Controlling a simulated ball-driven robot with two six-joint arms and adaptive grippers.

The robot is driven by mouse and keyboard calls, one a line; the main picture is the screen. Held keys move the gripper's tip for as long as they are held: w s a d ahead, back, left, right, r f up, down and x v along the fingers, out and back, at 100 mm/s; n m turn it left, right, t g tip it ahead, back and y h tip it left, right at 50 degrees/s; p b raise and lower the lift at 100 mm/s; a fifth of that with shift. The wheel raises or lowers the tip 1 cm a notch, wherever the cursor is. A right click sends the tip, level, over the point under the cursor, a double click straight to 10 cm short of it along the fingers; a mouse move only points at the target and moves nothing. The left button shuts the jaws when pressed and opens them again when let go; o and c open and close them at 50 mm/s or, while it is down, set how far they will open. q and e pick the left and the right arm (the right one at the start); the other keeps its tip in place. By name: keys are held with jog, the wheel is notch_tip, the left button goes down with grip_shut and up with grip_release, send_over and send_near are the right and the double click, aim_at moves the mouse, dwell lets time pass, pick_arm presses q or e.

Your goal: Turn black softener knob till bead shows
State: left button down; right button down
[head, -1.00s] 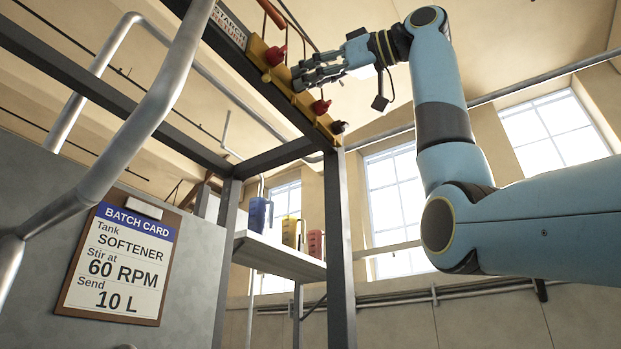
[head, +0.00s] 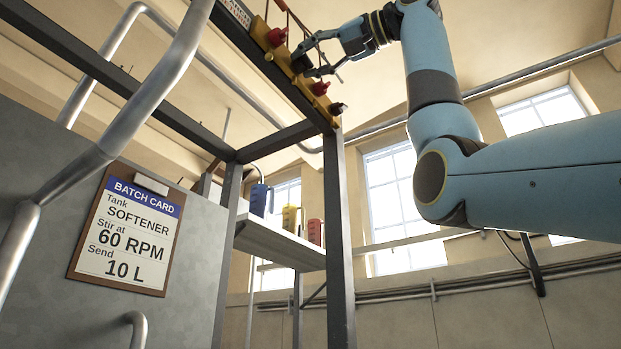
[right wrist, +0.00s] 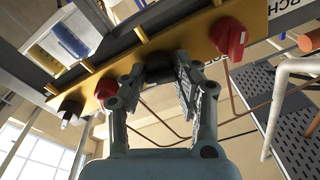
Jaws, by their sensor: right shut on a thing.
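The black knob (right wrist: 158,68) sits on the yellow valve panel (right wrist: 190,42), between red knobs. In the head view the knob (head: 299,64) is partly hidden by my right gripper (head: 312,56). My right gripper (right wrist: 160,82) has one finger on each side of the knob and is shut on it. I cannot make out a bead at this knob. My left gripper is not in view.
Red knobs (head: 277,37) and (head: 320,88) flank the black one, with another dark knob (head: 336,108) at the panel's end. A grey frame post (head: 341,240) stands below. A batch card (head: 126,230) reads SOFTENER, 60 RPM, 10 L. Jugs stand on a shelf (head: 280,243).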

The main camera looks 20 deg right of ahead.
jog(key=m+b, duration=0.2)
jog(key=m, duration=0.3)
jog(key=shift+f+h, duration=0.15)
jog(key=shift+h, duration=0.15)
jog(key=m+b, duration=0.1)
jog(key=m, duration=0.2)
jog(key=m+b, duration=0.1)
jog(key=m, duration=0.2)
jog(key=shift+t+h, duration=0.4)
jog(key=m+b, duration=0.1)
jog(key=m, duration=0.3)
jog(key=shift+m+h, duration=0.3)
jog(key=shift+m, duration=0.1)
jog(key=shift+a+m+g+b, duration=0.1)
jog(key=shift+m+g+b, duration=0.35)
jog(key=shift+m, duration=1.85)
jog(key=c, duration=1)
grip_release()
